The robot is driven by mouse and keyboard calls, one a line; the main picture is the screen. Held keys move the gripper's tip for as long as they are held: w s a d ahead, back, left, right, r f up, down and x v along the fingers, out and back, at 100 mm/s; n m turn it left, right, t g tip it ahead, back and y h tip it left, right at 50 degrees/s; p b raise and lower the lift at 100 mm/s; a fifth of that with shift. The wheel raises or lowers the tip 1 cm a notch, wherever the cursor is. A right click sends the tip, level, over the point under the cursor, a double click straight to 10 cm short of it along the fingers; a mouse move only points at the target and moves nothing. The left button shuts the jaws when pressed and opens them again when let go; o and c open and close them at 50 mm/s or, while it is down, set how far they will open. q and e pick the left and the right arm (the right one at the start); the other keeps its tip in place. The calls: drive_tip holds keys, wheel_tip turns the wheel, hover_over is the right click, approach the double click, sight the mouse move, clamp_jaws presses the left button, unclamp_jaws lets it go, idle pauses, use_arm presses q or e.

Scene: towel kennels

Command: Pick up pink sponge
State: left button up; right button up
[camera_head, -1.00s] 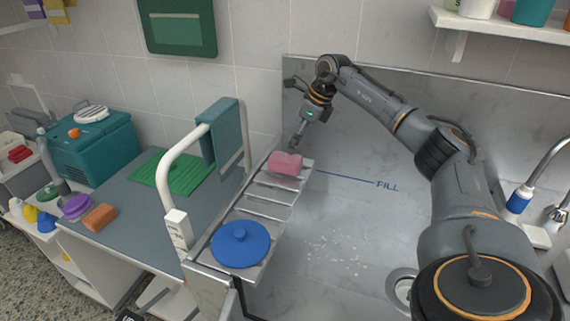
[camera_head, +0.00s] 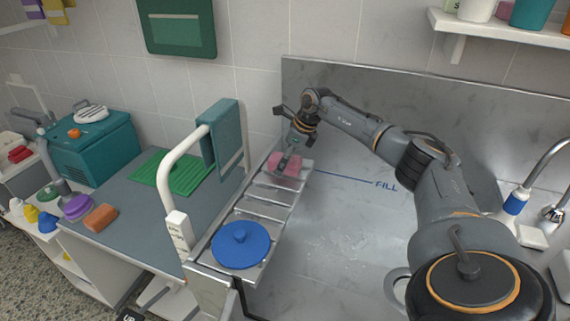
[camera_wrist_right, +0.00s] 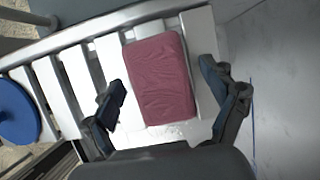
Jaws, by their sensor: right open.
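The pink sponge (camera_head: 291,166) lies on the far end of a slatted metal rack (camera_head: 262,196) beside the sink. In the right wrist view the sponge (camera_wrist_right: 160,78) lies flat on the slats, its near end between the fingertips. In the right wrist view my right gripper (camera_wrist_right: 168,95) is open, with one finger on each side of the sponge and a gap to each. My left gripper is not in view.
A blue round lid (camera_head: 240,244) lies on the near end of the rack. A white rail with a teal towel (camera_head: 222,140) stands left of the rack. The steel sink (camera_head: 340,230) to the right is open. An orange sponge (camera_head: 101,217) lies on the left counter.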

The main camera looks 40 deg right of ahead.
drive_tip(key=shift+f, duration=0.25)
idle(0.4)
drive_tip(key=c, duration=1)
